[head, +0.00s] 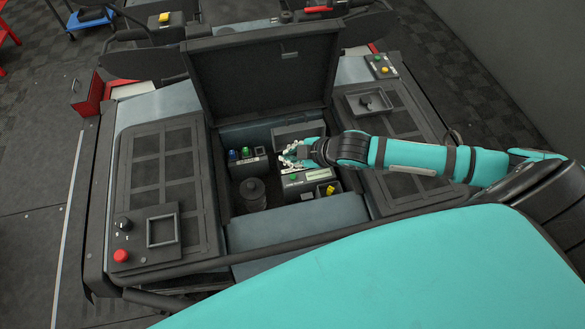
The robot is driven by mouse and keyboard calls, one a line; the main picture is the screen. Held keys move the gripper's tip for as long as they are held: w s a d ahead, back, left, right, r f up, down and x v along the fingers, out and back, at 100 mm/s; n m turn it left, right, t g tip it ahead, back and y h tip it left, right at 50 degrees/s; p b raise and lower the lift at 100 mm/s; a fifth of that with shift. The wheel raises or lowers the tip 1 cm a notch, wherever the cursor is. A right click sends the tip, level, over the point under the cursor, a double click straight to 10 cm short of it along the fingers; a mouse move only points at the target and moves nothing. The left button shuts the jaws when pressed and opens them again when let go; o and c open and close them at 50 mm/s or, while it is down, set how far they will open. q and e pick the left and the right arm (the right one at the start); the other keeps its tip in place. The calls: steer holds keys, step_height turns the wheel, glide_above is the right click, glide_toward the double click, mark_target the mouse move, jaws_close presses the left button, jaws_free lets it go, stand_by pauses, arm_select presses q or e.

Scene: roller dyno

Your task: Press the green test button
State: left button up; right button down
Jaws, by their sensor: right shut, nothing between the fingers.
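My right gripper (289,158) reaches in from the right, shut and empty, inside the open compartment of the dyno. Just below its fingertips is a green button (293,177) on a dark control box (313,187) with a small display and a yellow switch (330,190). I cannot tell whether the fingers touch anything. Other green controls show too: a green knob (246,151) beside a blue one (233,154) to the left of the gripper, and a small green button (384,70) on the far right panel. None is labelled legibly. My left gripper is not in view.
The raised dark lid (262,75) stands behind the compartment. A dark cylinder (252,190) sits at the compartment's lower left. A red button (121,256) and a knob (123,224) are on the left panel. A red box (88,94) stands at the far left edge.

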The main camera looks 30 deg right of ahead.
steer(key=b, duration=0.5)
glide_above(292, 178)
step_height(292, 178, down, 6)
steer(key=shift+r, duration=0.25)
steer(key=shift+f, duration=0.9)
steer(key=shift+f, duration=0.15)
steer(key=shift+f, duration=0.35)
steer(key=shift+f+b, duration=0.3)
steer(key=shift+f, duration=0.2)
stand_by(0.5)
steer(key=shift+r, duration=0.15)
steer(key=shift+r+p, duration=0.8)
steer(key=shift+p, duration=0.25)
